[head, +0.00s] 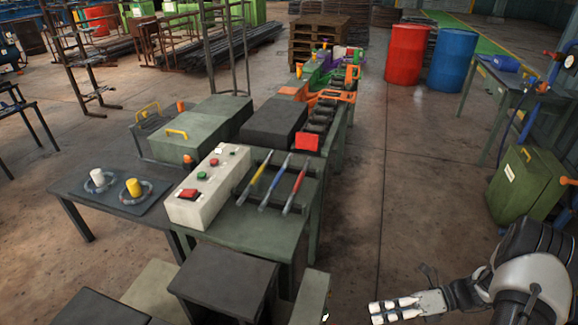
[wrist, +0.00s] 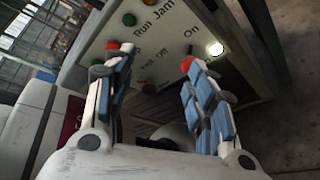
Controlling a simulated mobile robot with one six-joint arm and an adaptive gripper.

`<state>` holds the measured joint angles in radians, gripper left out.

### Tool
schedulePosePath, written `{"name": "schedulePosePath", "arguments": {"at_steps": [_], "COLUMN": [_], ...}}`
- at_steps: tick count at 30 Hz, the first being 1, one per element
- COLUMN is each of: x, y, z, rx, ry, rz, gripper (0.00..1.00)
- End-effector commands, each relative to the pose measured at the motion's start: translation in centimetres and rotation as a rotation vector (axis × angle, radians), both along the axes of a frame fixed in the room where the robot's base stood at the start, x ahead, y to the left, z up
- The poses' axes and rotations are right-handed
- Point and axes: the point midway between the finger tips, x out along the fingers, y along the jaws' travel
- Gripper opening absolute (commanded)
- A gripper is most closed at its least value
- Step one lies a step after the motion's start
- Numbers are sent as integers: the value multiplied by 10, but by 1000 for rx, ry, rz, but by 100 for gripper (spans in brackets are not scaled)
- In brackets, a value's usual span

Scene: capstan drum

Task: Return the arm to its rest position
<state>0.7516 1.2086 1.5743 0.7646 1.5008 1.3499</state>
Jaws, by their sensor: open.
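My arm enters the head view at the lower right. My gripper (head: 374,312) is low over the concrete floor there, right of the green bench, with its white fingers pointing left. In the wrist view my gripper (wrist: 155,57) has its two blue-padded fingers spread apart with nothing between them. Behind the fingers is a tilted pale control panel (wrist: 225,83) with "Run", "Jam", "On" and "Off" labels, coloured buttons and a lit white lamp. The fingers hide part of it. Whether they touch it I cannot tell.
A white control box (head: 195,205) and three levers (head: 272,185) stand on the green bench (head: 262,235). A dark stand (head: 222,278) is in front. A green cabinet (head: 525,185) stands at the right. Open floor (head: 400,220) lies between bench and cabinet.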

Motion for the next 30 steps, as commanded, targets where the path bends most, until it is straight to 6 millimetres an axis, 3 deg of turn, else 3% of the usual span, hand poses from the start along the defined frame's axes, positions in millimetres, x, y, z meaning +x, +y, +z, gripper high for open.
{"name": "schedulePosePath", "arguments": {"at_steps": [1,3,8,15,24,30], "x": [4,5,1,-22,-71,-107], "y": [4,11,28,56,86,97], "z": [23,49,105,180,249,279], "rx": [-56,-126,-272,-457,-641,-744], "ry": [-73,-175,-410,-765,-1197,-1464], "rz": [70,169,407,791,1309,1675], "gripper": [51,51,51,51,51,51]}}
